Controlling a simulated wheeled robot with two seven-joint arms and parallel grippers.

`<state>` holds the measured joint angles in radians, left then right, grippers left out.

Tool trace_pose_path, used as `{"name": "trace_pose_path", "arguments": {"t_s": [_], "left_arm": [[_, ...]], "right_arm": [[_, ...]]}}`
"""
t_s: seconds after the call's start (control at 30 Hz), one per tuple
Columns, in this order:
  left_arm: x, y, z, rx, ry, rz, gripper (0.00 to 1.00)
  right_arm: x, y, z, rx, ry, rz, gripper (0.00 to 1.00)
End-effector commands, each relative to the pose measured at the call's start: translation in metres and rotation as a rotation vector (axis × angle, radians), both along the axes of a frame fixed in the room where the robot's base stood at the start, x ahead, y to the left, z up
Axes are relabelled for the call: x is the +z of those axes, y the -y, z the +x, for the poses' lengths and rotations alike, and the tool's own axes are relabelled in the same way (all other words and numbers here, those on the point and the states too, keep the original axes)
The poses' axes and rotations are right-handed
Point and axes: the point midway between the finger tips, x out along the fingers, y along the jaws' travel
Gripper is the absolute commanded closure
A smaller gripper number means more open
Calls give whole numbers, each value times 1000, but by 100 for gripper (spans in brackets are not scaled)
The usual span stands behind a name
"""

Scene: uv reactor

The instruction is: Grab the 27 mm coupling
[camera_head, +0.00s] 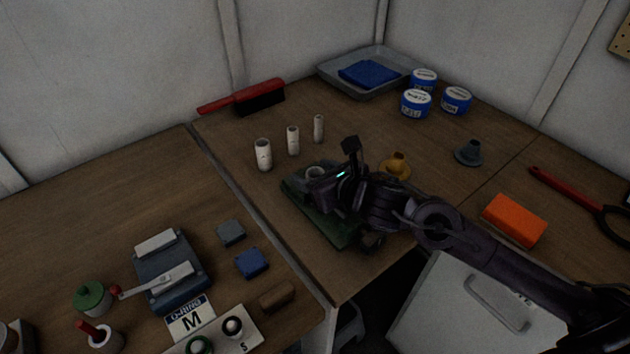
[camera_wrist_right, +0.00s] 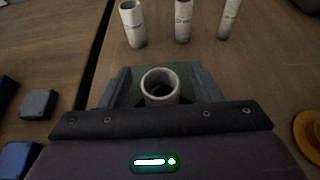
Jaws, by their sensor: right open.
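Three pale tubular couplings stand upright in a row on the brown bench: a left one (camera_head: 263,155), a middle one (camera_head: 293,140) and a right one (camera_head: 319,128). A fourth pale tubular piece (camera_head: 314,173) stands on a dark green block (camera_head: 335,228). My right gripper (camera_head: 318,178) is over that block. In the wrist view, its open fingers (camera_wrist_right: 160,82) lie on either side of the fourth piece (camera_wrist_right: 160,84), with gaps visible. The palm hides the near part of the block. No size marking is readable, so I cannot tell which is 27 mm. My left gripper is not in view.
A yellow flanged part (camera_head: 396,167) stands just beyond my right arm, and a grey one (camera_head: 468,153) farther right. A red brush (camera_head: 250,96), a grey tray (camera_head: 360,87) and several blue-white tubs (camera_head: 416,104) are at the back. An orange block (camera_head: 514,220) lies at right.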

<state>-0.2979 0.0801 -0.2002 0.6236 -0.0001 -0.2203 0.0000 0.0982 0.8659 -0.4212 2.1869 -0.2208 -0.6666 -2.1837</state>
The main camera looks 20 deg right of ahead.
Motion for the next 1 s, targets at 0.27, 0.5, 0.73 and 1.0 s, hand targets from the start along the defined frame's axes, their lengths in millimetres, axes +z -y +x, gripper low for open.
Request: {"name": "trace_pose_path", "arguments": {"t_s": [0.27, 0.5, 0.73, 1.0], "left_arm": [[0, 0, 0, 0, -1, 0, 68], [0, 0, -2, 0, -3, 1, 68], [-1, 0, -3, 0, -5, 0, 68], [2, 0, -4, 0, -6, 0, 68]], "right_arm": [[-1, 0, 0, 0, 0, 0, 50], [-1, 0, 0, 0, 0, 0, 81], [0, 0, 0, 0, 0, 1, 90], [13, 0, 1, 0, 2, 0, 90]]}}
